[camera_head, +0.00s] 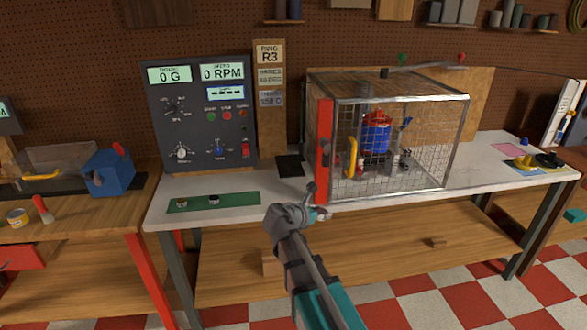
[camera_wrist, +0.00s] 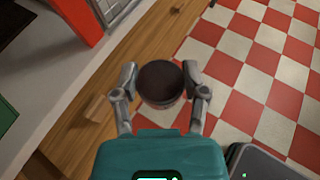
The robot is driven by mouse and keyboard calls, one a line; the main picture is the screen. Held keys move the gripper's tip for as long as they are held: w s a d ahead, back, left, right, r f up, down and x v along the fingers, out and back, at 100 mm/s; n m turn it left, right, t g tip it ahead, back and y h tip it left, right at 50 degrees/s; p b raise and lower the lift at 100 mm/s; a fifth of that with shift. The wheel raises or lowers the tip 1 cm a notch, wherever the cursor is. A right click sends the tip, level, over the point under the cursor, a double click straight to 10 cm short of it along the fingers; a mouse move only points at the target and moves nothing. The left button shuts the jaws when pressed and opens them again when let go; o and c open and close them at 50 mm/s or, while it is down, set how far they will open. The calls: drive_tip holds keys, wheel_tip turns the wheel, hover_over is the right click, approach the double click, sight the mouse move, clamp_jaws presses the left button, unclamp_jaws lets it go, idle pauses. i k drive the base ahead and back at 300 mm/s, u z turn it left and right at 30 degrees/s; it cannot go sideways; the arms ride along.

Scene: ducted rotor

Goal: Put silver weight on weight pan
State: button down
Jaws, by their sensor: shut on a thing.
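My gripper (camera_wrist: 160,88) is shut on a short round weight (camera_wrist: 160,80), with a finger on each side of it. Its top looks dark brown and shiny in the wrist view, so its silver colour is hard to confirm. In the head view my gripper (camera_head: 318,203) is at the bench's front edge, just in front of the cage's red post. The held weight is hard to make out there. In the wrist view it is over the floor and bench edge. I cannot pick out the weight pan for certain in either view.
A wire cage (camera_head: 420,150) with a red post (camera_head: 324,150) encloses a red and blue device (camera_head: 377,135). A green mat (camera_head: 240,198) holds small round pieces. A control panel (camera_head: 200,115) reads 0 G and 0 RPM. A black pad (camera_head: 289,166) lies left of the cage.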

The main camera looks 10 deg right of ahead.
sight(291, 169)
drive_tip(key=z, duration=0.05)
drive_tip(key=i, duration=0.95)
drive_tip(key=u, duration=0.05)
